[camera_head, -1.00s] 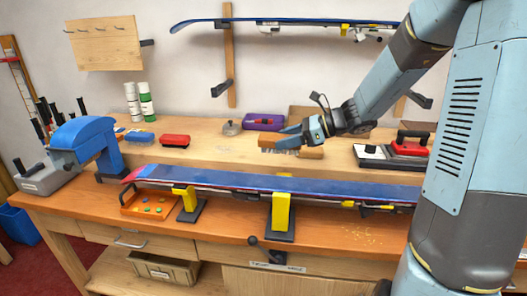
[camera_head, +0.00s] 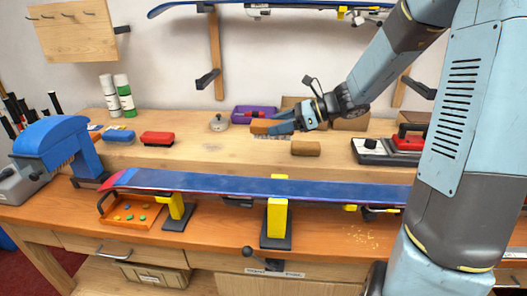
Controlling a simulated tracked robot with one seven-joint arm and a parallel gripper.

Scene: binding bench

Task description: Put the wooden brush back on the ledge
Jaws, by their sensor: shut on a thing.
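The wooden brush (camera_head: 260,127) is brown on top with a paler underside. It is in my gripper (camera_head: 275,127), which is shut on it and reaches in from the right. The brush is level, over the back part of the light wooden ledge (camera_head: 210,153), in front of a purple box. Whether its underside touches the ledge cannot be told. My gripper's fingers hide its right end.
A brown block (camera_head: 305,148) lies on the ledge, right and in front of the brush. A purple box (camera_head: 250,112), a round grey-lidded item (camera_head: 219,124) and a red brush (camera_head: 157,138) stand nearby. A blue ski (camera_head: 230,185) spans the bench in front.

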